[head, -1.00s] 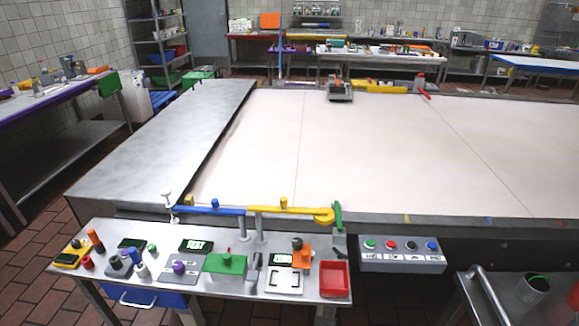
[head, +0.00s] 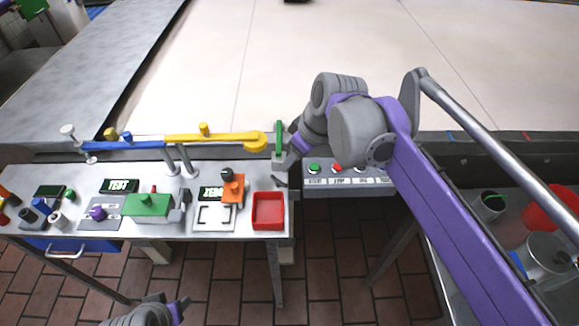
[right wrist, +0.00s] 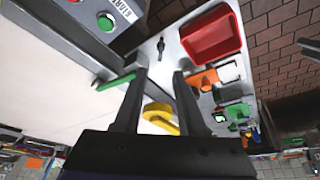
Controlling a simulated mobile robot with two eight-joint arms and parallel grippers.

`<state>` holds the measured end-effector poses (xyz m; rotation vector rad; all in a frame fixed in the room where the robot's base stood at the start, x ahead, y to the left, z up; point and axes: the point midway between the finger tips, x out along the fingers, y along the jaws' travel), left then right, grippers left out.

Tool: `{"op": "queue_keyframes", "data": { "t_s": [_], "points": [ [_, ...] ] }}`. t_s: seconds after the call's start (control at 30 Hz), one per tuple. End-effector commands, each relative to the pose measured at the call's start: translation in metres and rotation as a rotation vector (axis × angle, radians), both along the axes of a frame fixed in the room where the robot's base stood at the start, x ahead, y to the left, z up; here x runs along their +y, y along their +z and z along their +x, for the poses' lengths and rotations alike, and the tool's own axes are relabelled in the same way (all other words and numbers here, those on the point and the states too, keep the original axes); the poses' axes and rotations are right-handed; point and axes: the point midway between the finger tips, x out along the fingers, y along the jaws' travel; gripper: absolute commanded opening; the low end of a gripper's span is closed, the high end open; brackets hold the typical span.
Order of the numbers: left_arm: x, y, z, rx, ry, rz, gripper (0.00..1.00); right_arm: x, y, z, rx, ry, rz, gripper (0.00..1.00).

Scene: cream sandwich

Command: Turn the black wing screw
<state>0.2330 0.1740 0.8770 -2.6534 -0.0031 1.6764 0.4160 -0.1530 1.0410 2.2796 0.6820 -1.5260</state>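My right gripper (right wrist: 163,75) is open and empty, its two fingers apart. In the head view, the right gripper (head: 284,166) is above the table's back right corner, beside the green bar (head: 279,138). A small dark piece (right wrist: 161,45) stands on the table edge by the red tray, ahead of the fingers and apart from them. It may be the black wing screw; its wings are too small to make out. The yellow arm's round end (right wrist: 158,116) shows between the fingers, beneath them. My left gripper (head: 169,303) is low at the bottom of the head view, away from the table; its opening is unclear.
The red tray (head: 268,211) is at the table's right end, beside an orange device (head: 233,190) with a black knob. A green block (head: 148,205) is farther left. The button box (head: 345,178) is close right of my gripper. The white belt (head: 270,70) is clear.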

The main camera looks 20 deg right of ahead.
Motion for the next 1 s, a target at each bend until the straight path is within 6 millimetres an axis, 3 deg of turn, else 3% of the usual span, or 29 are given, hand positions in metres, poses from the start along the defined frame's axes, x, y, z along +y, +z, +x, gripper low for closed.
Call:
{"op": "queue_keyframes", "data": {
  "t_s": [0.17, 0.7, 1.0],
  "points": [
    [0.000, -0.002, -0.001, 0.001, 0.000, 0.000, 0.50, 0.002, -0.005, 0.007, -0.001, 0.017, 0.001, 0.40],
    [0.000, -0.012, -0.002, 0.004, 0.000, 0.000, 0.50, 0.022, -0.088, 0.034, 0.000, 0.015, 0.000, 0.40],
    [0.000, -0.013, -0.002, 0.005, 0.000, 0.000, 0.50, 0.024, -0.098, 0.038, -0.001, 0.014, 0.000, 0.40]
  ]
}}
